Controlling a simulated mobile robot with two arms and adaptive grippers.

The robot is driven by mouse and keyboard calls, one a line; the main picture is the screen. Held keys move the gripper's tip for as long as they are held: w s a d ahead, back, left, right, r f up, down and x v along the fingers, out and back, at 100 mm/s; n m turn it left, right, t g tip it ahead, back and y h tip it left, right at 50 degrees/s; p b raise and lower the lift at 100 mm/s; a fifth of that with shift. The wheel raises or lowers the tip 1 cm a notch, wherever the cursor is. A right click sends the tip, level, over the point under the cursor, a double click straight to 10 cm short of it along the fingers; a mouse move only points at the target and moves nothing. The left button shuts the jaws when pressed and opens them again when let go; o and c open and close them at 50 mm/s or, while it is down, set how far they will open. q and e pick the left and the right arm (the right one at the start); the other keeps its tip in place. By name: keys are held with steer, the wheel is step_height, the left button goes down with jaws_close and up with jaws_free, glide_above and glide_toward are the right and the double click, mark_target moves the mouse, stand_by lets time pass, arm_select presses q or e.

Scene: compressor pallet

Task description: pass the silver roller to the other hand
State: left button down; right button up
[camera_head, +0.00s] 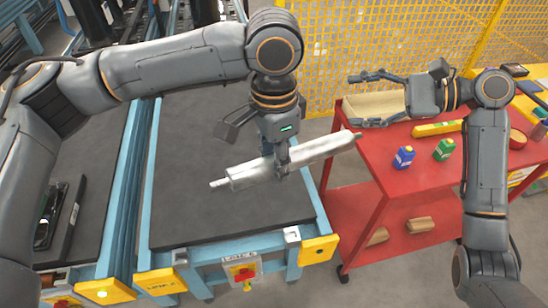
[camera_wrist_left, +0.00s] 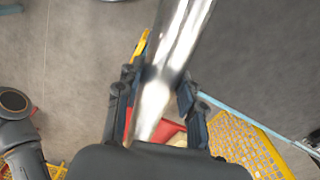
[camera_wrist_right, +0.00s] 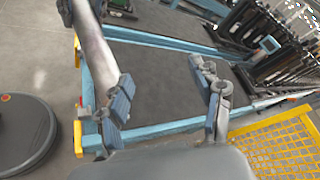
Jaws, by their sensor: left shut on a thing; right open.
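The silver roller (camera_head: 292,160) is a long metal cylinder with thin shaft ends, held in the air and slanting up to the right. My left gripper (camera_head: 283,166) is shut on it near its middle. The left wrist view shows the roller (camera_wrist_left: 182,40) running between the two fingers. My right gripper (camera_head: 349,96) is open, close to the roller's right end. In the right wrist view the roller (camera_wrist_right: 92,40) comes down from the upper left to the left finger, with its end partly hidden there. I cannot tell whether they touch.
A dark-topped conveyor table (camera_head: 210,215) with a blue frame lies below the roller. A yellow mesh fence (camera_head: 385,40) stands behind.

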steer(key=w+d+f+m+t+h, duration=0.1)
steer(key=w+d+f+t+h, duration=0.15)
steer(key=f, duration=1.05)
steer(key=w+d+f+m+t+h, duration=0.15)
steer(key=w+f, duration=0.25)
steer(key=f, duration=0.9)
steer(key=s+d+f+n+g+h, duration=0.1)
steer(key=s+f+h, duration=0.15)
steer(key=f, duration=0.55)
steer(key=s+d+f+h, duration=0.1)
steer(key=s+f, duration=0.3)
steer(key=f, duration=0.4)
steer(key=s+d+f+n+g+h, duration=0.1)
steer(key=s+d+f+h, duration=0.15)
steer(key=f, duration=0.55)
steer(key=s+d+f+n+g+h, duration=0.25)
steer(key=s+f+n, duration=0.25)
steer(key=s+f, duration=1.3)
steer(key=s+f+n+h, duration=0.1)
steer(key=s+f+n, duration=0.2)
steer(key=s, duration=1)
steer(key=s+a+f+n+g+h, duration=0.1)
steer(key=s+f+n, duration=0.2)
steer(key=s, duration=1)
steer(key=n, duration=0.3)
steer(key=shift+s+a, duration=0.15)
steer(key=shift+s, duration=0.15)
